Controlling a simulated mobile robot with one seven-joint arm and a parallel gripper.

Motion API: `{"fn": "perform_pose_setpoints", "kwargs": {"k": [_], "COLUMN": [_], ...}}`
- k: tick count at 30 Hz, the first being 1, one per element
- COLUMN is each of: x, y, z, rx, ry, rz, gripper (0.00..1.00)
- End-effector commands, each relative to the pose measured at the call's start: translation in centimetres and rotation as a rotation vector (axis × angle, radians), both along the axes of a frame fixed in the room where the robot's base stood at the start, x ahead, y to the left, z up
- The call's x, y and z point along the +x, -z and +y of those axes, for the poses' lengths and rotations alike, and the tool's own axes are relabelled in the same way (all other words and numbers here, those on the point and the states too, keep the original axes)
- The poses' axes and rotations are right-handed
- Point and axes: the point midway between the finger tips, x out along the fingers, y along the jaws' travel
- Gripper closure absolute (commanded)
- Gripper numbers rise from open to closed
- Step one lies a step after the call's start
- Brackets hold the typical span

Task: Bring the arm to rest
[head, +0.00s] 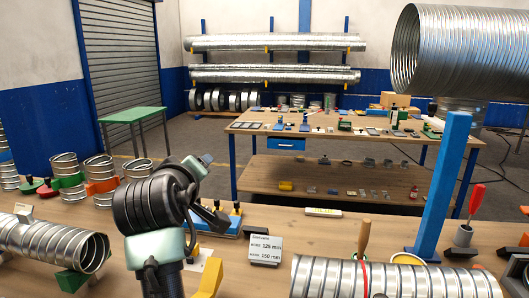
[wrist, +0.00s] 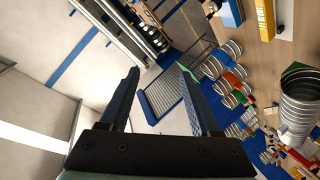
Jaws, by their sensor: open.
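My gripper (wrist: 157,72) shows in the wrist view with its two dark blue fingers spread apart and nothing between them. Beyond the fingers I see the tilted room, with the roller shutter (wrist: 165,88) behind the gap. In the head view my folded black arm stands over the front workbench (head: 330,228), left of centre. The gripper's fingers cannot be clearly made out there. No object is seen touching the fingers.
A spiral duct (head: 50,242) lies at the bench's left, and another with a red band (head: 395,280) at front right. A blue post (head: 440,190) and a large raised duct (head: 460,52) stand right. A small sign (head: 265,248) is near my arm. A second table (head: 350,130) stands behind.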

Motion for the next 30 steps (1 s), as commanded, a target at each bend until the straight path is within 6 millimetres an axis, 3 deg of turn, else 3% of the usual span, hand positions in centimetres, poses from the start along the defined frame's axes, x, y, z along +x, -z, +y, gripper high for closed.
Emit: {"fn": "perform_pose_setpoints", "kwargs": {"k": [1,6,9,13,16,20,30], "x": [-1.1,-7.0,-12.1,-18.9,-23.1,-26.2,-26.9], "y": [-2.8,-11.9,-16.8,-21.4,-23.5,-24.9,-25.1], "z": [-1.3,-5.6,-8.3,-10.9,-12.2,-12.9,-13.1], "rx": [0.087,0.372,0.52,0.663,0.731,0.776,0.785], "ry": [0.007,-0.002,-0.029,-0.082,-0.123,-0.157,-0.165], "rz": [-0.094,-0.415,-0.604,-0.807,-0.915,-0.993,-1.009], "gripper": [0.36,0.36,0.36,0.36,0.36,0.36,0.36]}}
